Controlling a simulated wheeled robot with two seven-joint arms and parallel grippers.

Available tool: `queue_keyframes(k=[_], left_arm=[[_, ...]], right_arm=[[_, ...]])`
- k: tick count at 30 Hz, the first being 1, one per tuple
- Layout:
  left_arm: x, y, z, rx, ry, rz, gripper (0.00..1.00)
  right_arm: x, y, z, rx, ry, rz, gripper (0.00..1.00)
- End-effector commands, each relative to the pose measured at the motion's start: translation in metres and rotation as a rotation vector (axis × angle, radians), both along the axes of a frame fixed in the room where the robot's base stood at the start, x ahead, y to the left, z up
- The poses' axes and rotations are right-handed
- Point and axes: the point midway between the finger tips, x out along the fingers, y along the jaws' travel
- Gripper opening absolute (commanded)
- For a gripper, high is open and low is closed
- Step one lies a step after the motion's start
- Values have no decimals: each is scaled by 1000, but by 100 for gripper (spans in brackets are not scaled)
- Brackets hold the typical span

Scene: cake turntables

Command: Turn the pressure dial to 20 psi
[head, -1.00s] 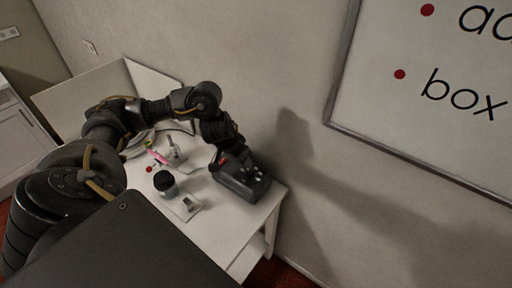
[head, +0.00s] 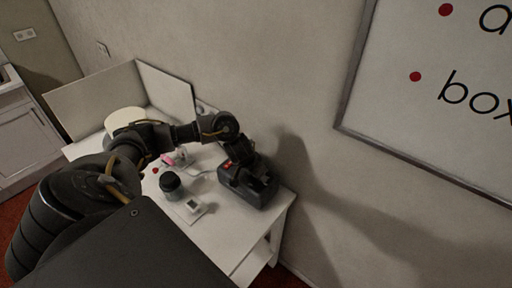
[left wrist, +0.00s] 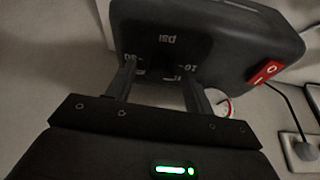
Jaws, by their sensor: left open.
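The dark compressor (head: 240,188) with a red switch (head: 227,164) stands at the right end of the white table in the head view. In the left wrist view its dark face (left wrist: 215,32) carries an upside-down "psi" mark (left wrist: 168,39) and scale numbers, including a 10 (left wrist: 190,67). The red switch (left wrist: 266,72) is at the right. My left gripper (head: 264,178) is at the compressor. Its open fingers (left wrist: 160,75) are spread on either side of the scale in the wrist view. The dial's outline and pointer are too dark to make out; contact cannot be told. My right gripper is out of view.
A dark-lidded jar (head: 171,188), a small white device (head: 192,210) and a pink item (head: 169,160) are on the table (head: 225,238) left of the compressor. A cream round thing (head: 124,117) stands behind my arm. The wall (head: 285,95) is close behind.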

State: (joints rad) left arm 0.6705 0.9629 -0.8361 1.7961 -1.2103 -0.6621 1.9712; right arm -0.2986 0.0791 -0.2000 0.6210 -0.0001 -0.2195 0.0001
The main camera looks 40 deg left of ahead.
Motion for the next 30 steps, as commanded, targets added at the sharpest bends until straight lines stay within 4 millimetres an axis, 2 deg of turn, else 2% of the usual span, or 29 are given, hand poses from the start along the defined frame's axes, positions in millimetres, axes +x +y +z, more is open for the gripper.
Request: queue_keyframes(k=[6,17,23,30], left_arm=[[0,0,0,0,0,0,53],[0,0,0,0,0,0,9],[0,0,0,-1,1,-14,8],[-1,2,0,0,2,-116,8]], right_arm=[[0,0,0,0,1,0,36],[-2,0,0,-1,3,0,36],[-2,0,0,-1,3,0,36],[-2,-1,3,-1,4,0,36]])
